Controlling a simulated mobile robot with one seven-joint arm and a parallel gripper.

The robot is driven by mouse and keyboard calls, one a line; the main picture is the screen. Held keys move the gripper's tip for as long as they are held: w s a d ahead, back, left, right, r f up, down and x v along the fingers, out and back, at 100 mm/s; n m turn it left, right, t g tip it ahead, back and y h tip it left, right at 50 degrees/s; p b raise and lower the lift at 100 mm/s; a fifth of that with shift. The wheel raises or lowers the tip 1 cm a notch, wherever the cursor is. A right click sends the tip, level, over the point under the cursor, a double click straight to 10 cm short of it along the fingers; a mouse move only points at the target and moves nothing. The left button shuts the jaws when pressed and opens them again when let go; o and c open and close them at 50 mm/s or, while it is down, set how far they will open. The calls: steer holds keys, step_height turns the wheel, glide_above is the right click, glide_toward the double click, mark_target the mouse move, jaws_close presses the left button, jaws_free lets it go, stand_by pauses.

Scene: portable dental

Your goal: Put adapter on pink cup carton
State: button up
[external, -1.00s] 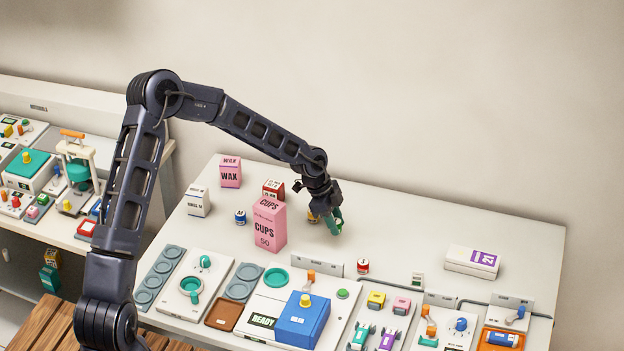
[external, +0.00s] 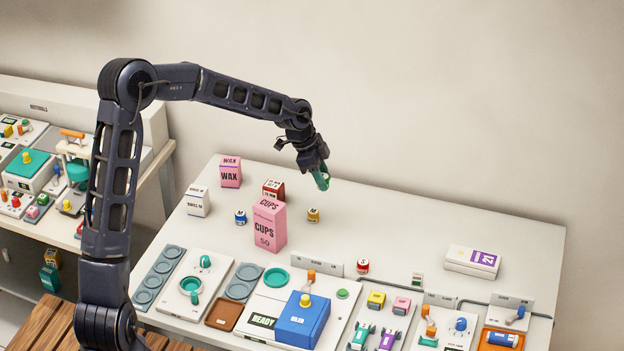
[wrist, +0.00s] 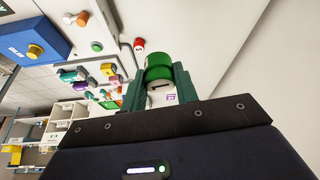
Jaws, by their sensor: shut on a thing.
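My gripper (external: 321,180) is raised above the table, up and to the right of the pink cup carton in the picture. In the wrist view its teal fingers (wrist: 158,88) are shut on a small green cylinder, the adapter (wrist: 158,70), with a white band and a dark mark. In the external view the adapter is small and hard to tell from the fingers. The pink cup carton (external: 266,228), marked CUPS 50, stands upright on the table, apart from the gripper. Its top looks bare.
A yellow jar (external: 313,215), a blue jar (external: 240,217) and a red jar (external: 362,266) stand around the carton. A dark red box (external: 273,190), a pink WAX box (external: 230,172) and a white box (external: 197,201) are behind and left.

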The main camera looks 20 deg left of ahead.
steer(key=s+a+r+n+t+y, duration=0.1)
steer(key=s+a+r+n+t, duration=0.25)
steer(key=a+r+n, duration=0.7)
steer(key=m, duration=0.3)
glide_toward(274, 203)
steer(key=shift+g, duration=0.45)
steer(key=x, duration=0.6)
steer(key=shift+w+r, duration=0.1)
steer(key=shift+w, duration=0.25)
steer(key=o, duration=1)
steer(key=shift+c, duration=0.2)
